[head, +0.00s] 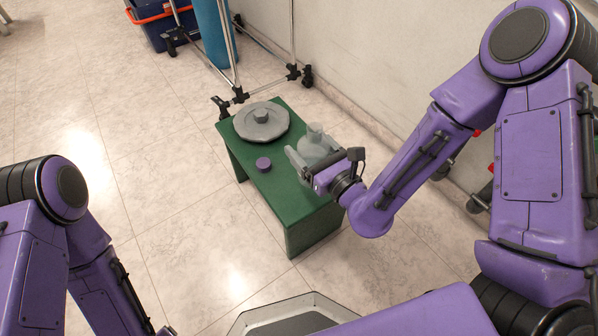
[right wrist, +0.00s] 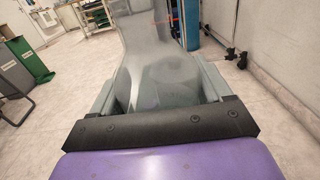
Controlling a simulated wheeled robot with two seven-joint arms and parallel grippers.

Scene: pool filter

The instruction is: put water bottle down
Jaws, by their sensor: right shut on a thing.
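A translucent grey water bottle (head: 314,143) is upright at the right side of a small green table (head: 285,215). My right gripper (head: 303,163) is shut around the bottle's body. In the right wrist view the bottle (right wrist: 155,70) fills the middle, between the two grey fingers of the right gripper (right wrist: 155,95). The arm and gripper hide the bottle's base in the head view, so I cannot tell if it touches the tabletop. My left gripper is out of view; only my left arm shows at the lower left.
A grey round lid-like disc (head: 262,122) with a knob lies at the table's far end. A wheeled metal rack (head: 238,95) and a wall stand behind. Floor at left is clear.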

